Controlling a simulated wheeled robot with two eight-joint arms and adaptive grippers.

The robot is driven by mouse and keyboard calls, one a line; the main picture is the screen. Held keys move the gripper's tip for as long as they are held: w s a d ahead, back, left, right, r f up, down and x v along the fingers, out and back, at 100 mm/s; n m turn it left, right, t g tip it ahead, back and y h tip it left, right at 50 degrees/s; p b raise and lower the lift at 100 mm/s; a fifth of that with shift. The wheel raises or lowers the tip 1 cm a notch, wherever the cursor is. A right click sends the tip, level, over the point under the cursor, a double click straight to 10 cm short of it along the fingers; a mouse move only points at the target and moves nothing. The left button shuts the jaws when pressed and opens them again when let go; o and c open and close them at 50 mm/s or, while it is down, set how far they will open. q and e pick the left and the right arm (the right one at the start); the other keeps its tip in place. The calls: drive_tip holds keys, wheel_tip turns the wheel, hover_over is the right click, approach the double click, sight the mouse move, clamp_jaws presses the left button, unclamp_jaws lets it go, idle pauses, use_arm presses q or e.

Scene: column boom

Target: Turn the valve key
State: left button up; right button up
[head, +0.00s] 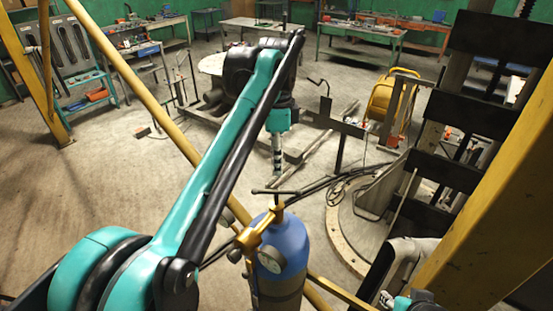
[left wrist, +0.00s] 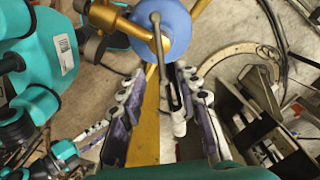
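The valve key is a dark T-shaped handle (head: 276,192) on top of a blue gas cylinder (head: 288,240). In the left wrist view the key's bar (left wrist: 157,42) runs from over the blue cylinder top (left wrist: 176,20) toward the gap between my fingers. My left gripper (head: 278,176) points down just above the key in the head view and looks apart from it. In the left wrist view its two fingers (left wrist: 158,115) are spread wide, with nothing clamped between them. Part of what seems my right gripper (head: 387,299) shows at the bottom edge; its fingers cannot be made out.
A brass regulator with a round gauge (head: 270,259) sits on the cylinder's near side. Yellow beams (head: 150,100) cross the left and right. A dark ladder-like frame (head: 465,140) stands at right, beside a round floor ring (head: 345,240). Workbenches (head: 362,38) line the back.

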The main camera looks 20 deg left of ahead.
sight(277, 192)
use_arm(q)
drive_tip(key=shift+n, duration=0.6)
wheel_tip(277, 192, down, 11)
drive_tip(key=shift+f+p, duration=0.15)
drive_tip(key=shift+p, duration=0.25)
drive_tip(key=shift+f, duration=0.4)
